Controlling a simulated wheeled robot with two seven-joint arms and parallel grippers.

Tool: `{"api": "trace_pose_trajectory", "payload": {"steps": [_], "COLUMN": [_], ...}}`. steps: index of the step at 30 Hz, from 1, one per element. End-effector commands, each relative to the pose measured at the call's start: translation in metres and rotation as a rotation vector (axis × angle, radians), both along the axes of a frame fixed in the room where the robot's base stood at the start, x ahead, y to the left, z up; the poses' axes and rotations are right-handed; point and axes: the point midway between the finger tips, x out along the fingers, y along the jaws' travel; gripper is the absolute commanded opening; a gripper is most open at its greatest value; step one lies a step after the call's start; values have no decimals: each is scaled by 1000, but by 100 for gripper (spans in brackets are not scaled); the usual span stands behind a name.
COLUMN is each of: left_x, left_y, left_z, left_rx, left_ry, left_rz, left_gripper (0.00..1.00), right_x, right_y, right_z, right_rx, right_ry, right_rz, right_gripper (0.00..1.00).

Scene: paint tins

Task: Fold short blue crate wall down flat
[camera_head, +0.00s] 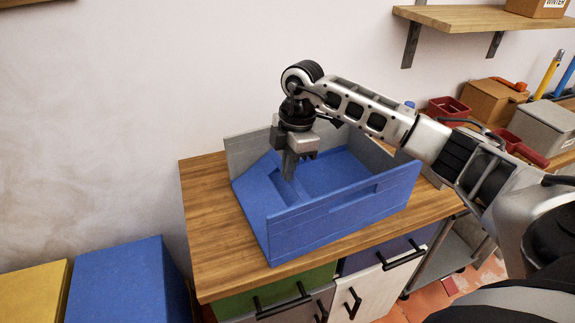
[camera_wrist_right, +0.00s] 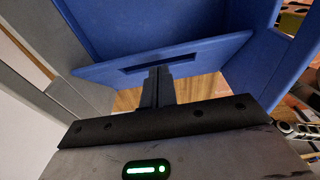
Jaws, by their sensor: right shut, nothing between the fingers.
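The blue crate (camera_head: 330,218) stands on a wooden cabinet top. Its near long wall, with a handle slot, is upright. Its short wall (camera_head: 252,194) at the left leans inward over the crate floor, partly hidden by my gripper. My right gripper (camera_head: 290,172) points down at this short wall, its fingers shut and empty. In the right wrist view the fingertips (camera_wrist_right: 156,72) are at the slotted short wall (camera_wrist_right: 205,55), near its handle slot; they look in contact with it. My left gripper is in neither view.
The far long wall (camera_head: 241,150) of the crate looks grey and stands up. The wooden top (camera_head: 208,205) is bare at the left. A blue box (camera_head: 125,285) and a yellow one (camera_head: 35,292) stand lower left. Red trays and boxes (camera_head: 490,98) crowd the right; a shelf (camera_head: 470,18) hangs above.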

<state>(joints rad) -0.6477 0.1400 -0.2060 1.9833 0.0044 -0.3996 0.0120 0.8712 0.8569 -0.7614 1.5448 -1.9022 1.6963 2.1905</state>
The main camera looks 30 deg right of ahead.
Motion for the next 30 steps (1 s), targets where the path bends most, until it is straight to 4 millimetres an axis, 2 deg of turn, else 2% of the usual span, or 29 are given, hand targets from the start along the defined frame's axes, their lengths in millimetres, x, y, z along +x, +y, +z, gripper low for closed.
{"api": "trace_pose_trajectory", "payload": {"steps": [8, 24, 30], "left_x": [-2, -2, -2], "left_y": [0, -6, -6], "left_z": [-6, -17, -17], "left_rx": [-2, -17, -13], "left_ry": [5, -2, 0], "left_rz": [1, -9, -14], "left_gripper": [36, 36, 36], "right_x": [-1, -6, -6], "right_y": [-8, -40, -45], "right_z": [-8, -54, -66], "right_rx": [57, 432, 497], "right_ry": [-8, -61, -72], "right_rz": [-4, -7, -1], "right_gripper": [0, 0, 0]}}
